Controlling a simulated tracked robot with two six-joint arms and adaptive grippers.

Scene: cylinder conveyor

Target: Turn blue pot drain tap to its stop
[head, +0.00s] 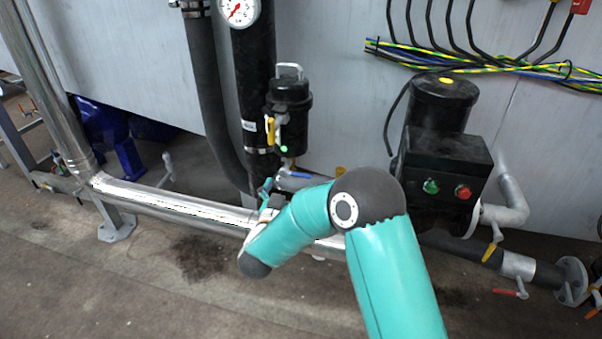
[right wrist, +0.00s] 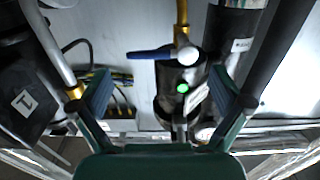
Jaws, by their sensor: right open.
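The black pot (head: 290,102) hangs beside a thick black pipe, with a green dot near its base. Below it, a small blue tap handle (head: 298,175) shows just above my right forearm. In the right wrist view, the blue handle (right wrist: 150,53) points left from a brass valve (right wrist: 182,32), crosswise to its brass pipe. The pot (right wrist: 180,85) shows behind and below it there. My right gripper (head: 268,190), mostly hidden by its own arm, is below the pot. In the wrist view the right gripper (right wrist: 160,80) is open and empty, fingers wide apart, apart from the handle. My left gripper is out of view.
A yellow handle (head: 270,130) sits on the pot's left side. A shiny horizontal pipe (head: 165,202) runs low behind my right arm. A black pump box with green and red buttons (head: 445,168) stands to the right. Bundled cables (head: 470,62) run along the wall.

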